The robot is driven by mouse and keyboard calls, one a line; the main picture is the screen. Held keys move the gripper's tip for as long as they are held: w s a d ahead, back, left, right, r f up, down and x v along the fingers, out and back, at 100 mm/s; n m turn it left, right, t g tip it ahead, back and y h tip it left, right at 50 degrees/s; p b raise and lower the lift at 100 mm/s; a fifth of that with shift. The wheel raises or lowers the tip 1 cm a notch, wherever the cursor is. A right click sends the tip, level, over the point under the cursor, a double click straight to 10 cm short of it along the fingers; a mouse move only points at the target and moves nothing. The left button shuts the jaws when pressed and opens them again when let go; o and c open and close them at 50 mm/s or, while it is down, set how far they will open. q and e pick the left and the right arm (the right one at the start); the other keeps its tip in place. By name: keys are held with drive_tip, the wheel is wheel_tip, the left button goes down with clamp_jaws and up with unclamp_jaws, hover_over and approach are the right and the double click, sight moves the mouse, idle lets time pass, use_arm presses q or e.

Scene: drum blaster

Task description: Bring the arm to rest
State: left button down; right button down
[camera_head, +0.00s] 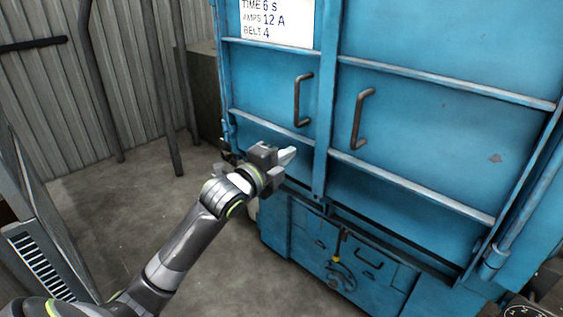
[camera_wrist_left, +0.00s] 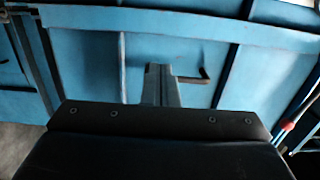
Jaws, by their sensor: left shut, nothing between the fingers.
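My left arm (camera_head: 180,250) reaches up from the lower left in the head view. Its gripper (camera_head: 288,155) is shut and empty, in front of the lower left part of the blue machine's doors. In the left wrist view the closed fingers (camera_wrist_left: 160,85) point at the blue door panels, near a dark handle. I cannot tell the exact gap between fingertips and door. My right gripper is in neither view.
The large blue cabinet (camera_head: 420,130) has two closed doors with a left handle (camera_head: 302,100) and a right handle (camera_head: 362,118). A white sign (camera_head: 278,22) reads time, amps and belt. Dark posts (camera_head: 165,90) stand by the corrugated wall. The concrete floor (camera_head: 120,210) at left is clear.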

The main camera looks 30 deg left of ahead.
use_arm(q)
drive_tip(key=shift+s+a, duration=0.15)
drive_tip(key=shift+s, duration=0.7)
drive_tip(key=w+a+f+n+g+y, duration=0.15)
drive_tip(key=a+f+n, duration=0.25)
drive_tip(key=f, duration=0.8)
drive_tip(key=s+a+f+n+g+y, duration=0.1)
drive_tip(key=a+f+n+g+y, duration=0.2)
drive_tip(key=f, duration=1)
drive_tip(key=s+a+f+n+g, duration=0.25)
drive_tip(key=s+f, duration=0.25)
drive_tip(key=f, duration=0.6)
drive_tip(key=s+a+f+n+g, duration=0.15)
drive_tip(key=s+f+n, duration=0.35)
drive_tip(key=f, duration=0.6)
drive_tip(key=s+d+f+n+g, duration=0.1)
drive_tip(key=s+d+f+g, duration=0.1)
drive_tip(key=s+f, duration=0.7)
drive_tip(key=s+d+f+n+g, duration=0.25)
drive_tip(key=s+f, duration=0.55)
drive_tip(key=s, duration=0.4)
drive_tip(key=s+d+f+n+g, duration=0.1)
drive_tip(key=s+d+f, duration=0.2)
drive_tip(key=s, duration=0.7)
drive_tip(key=s+d+f+n+g, duration=0.1)
drive_tip(key=s+d+f+g, duration=0.1)
drive_tip(key=s, duration=0.8)
drive_tip(key=shift+d+f+g+h, duration=0.35)
drive_tip(key=shift+d+f, duration=0.2)
drive_tip(key=shift+f, duration=0.3)
